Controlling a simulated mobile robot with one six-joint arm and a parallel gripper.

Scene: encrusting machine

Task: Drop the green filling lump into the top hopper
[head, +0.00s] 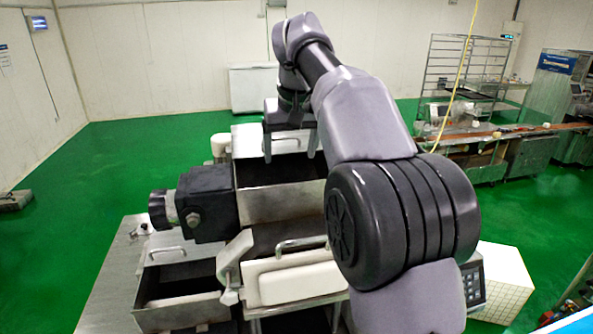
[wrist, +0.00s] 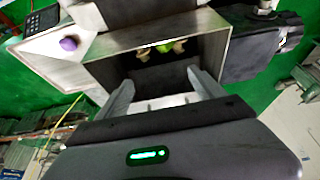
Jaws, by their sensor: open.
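The top hopper is an open metal box (head: 283,206) on the machine in the head view; its rim and dark inside also show in the wrist view (wrist: 105,52). The green filling lump (wrist: 165,48) shows in the wrist view inside the hopper, by the wall at the top of the picture, between beige lumps (wrist: 180,46). My gripper (head: 289,150) is over the hopper area, fingers pointing down. In the wrist view my gripper (wrist: 160,77) is open and empty, its fingers apart from the lump. The head view does not show the lump.
A purple lump (wrist: 69,44) lies on a pale surface beside the hopper. A dark motor housing (head: 207,203) adjoins the hopper. A second open bin (head: 183,312) and a white lid with a handle (head: 300,283) are in front. Open green floor surrounds the machine.

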